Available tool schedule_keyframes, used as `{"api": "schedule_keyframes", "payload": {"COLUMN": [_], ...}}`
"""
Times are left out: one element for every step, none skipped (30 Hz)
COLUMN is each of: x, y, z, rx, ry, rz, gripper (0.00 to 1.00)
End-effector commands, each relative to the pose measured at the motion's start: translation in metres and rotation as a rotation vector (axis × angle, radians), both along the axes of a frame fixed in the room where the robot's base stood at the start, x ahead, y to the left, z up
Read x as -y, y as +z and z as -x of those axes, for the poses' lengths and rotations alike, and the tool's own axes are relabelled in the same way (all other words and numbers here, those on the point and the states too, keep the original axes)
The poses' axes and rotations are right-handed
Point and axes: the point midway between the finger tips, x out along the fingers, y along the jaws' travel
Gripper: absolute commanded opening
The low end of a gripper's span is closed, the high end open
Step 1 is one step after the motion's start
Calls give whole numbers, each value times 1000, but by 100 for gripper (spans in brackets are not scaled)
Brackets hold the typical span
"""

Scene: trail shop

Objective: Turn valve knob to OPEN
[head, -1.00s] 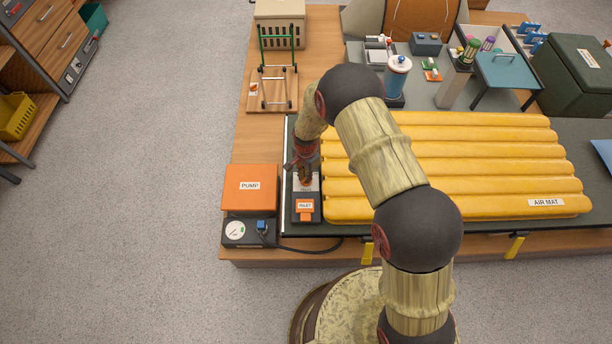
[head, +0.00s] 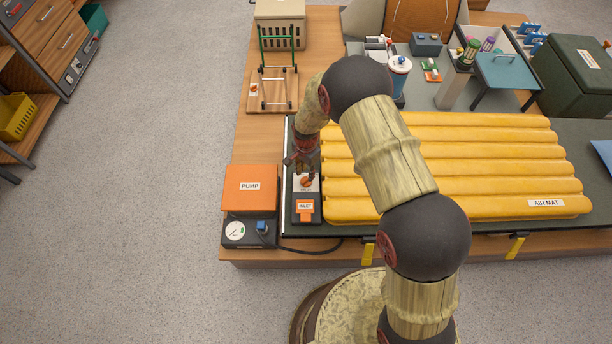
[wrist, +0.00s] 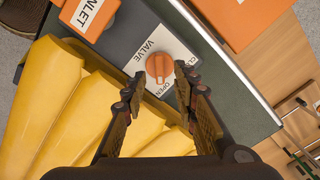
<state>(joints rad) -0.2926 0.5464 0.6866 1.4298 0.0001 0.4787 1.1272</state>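The orange valve knob (wrist: 159,67) sits on a white plate (wrist: 143,43) marked VALVE, on a dark block. In the wrist view, OPEN is printed just below the knob and a partly cut-off CL word lies to its right. The knob's raised ridge runs roughly up and down in that view, its lower end towards OPEN. My gripper (wrist: 163,90) is open, with one finger to each side of the knob's lower edge and clear space between them and it. The head view also shows the knob (head: 307,182) just below my gripper (head: 305,171).
The orange INLET cap (head: 305,207) is in front of the knob. The yellow air mat (head: 460,170) lies close on the right. The floor on the left is clear.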

Motion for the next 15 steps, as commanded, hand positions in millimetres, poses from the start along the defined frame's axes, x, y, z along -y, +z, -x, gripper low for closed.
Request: {"api": "schedule_keyframes", "payload": {"x": [0,0,0,0,0,0,0,0,0,0,0,0,0,0,0], "y": [13,19,28,34,40,47,53,58,63,67,71,75,78,80,82], "z": [-1,-2,-1,-1,-2,-1,-1,-1,-1,-1,-1,-1,-1,0,0], "rx": [3,4,4,4,4,3,2,3,3,2,1,1,1,1,1], "ry": [0,0,0,0,0,0,0,0,0,0,0,0,0,0,0], "rz": [-1,-1,-1,-1,-1,-1,-1,-1,-1,-1,0,0,-1,-1,-1], "gripper": [29,29,29,29,29,29,29,29,29,29,29,29,29,29,29]}}
